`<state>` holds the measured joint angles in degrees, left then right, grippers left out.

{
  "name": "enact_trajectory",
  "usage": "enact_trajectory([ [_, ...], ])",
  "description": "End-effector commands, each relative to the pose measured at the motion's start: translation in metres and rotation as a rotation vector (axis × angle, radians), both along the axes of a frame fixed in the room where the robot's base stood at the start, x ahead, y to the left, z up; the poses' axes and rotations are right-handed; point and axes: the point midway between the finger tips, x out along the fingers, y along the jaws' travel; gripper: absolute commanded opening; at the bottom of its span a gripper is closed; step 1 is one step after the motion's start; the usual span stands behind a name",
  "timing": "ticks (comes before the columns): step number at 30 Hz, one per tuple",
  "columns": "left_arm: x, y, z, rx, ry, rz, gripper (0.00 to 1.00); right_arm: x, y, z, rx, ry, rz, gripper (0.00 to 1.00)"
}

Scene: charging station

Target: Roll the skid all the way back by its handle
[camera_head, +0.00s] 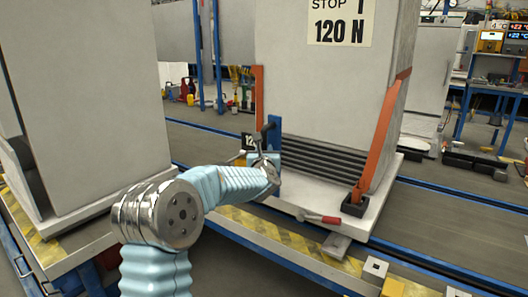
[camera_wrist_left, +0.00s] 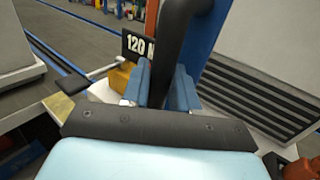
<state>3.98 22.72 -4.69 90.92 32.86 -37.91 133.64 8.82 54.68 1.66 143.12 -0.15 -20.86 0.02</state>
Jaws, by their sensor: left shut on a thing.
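The skid (camera_head: 295,190) is a pale flat base carrying a tall grey cabinet (camera_head: 325,95) strapped with orange bands. A blue post (camera_head: 274,132) stands at its front left corner, with a dark handle (camera_head: 265,128) by it. My left gripper (camera_head: 268,163) is at this handle. In the left wrist view the thick black handle (camera_wrist_left: 178,35) runs down between the blue fingers (camera_wrist_left: 160,85), which are shut on it. The fingertips are partly hidden by the handle and wrist. My right gripper is in neither view.
Another grey cabinet (camera_head: 85,90) on a pale base stands at the left. A red-handled lever (camera_head: 318,217) lies at the skid's front edge. Blue rails (camera_head: 440,200) and yellow-black striped edging (camera_head: 255,228) run along the platform. A dark floor strip (camera_head: 205,145) lies clear between the cabinets.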

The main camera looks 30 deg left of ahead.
Motion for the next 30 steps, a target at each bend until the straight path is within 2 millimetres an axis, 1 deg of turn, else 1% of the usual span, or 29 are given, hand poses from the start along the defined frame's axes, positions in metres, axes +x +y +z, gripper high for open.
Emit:
enact_trajectory([
  [6, 0.0, 0.0, 0.0, 0.0, 0.0, 0.0, 0.0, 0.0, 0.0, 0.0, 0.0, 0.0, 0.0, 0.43],
  [9, 0.0, 0.007, -0.004, -0.001, 0.0, 0.002, 0.0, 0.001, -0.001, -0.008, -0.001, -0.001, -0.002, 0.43],
  [11, 0.001, 0.016, -0.006, -0.001, -0.002, 0.005, 0.0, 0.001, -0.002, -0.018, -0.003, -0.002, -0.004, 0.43],
  [14, 0.002, 0.043, -0.009, 0.001, -0.006, 0.012, 0.0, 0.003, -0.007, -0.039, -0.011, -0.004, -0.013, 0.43],
  [15, 0.002, 0.056, -0.009, 0.003, -0.007, 0.015, 0.0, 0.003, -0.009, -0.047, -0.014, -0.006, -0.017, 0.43],
  [18, 0.003, 0.084, -0.007, 0.002, -0.004, 0.017, 0.0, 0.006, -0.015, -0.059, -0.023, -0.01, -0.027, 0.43],
  [21, 0.005, 0.104, -0.004, 0.002, -0.001, 0.015, 0.0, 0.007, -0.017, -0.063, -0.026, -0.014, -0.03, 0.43],
  [25, 0.007, 0.117, -0.003, 0.001, 0.002, 0.009, 0.0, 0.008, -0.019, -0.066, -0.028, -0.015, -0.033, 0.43],
  [30, 0.007, 0.121, 0.0, 0.003, 0.001, 0.009, 0.0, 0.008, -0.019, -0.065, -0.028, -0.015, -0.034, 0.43],
])
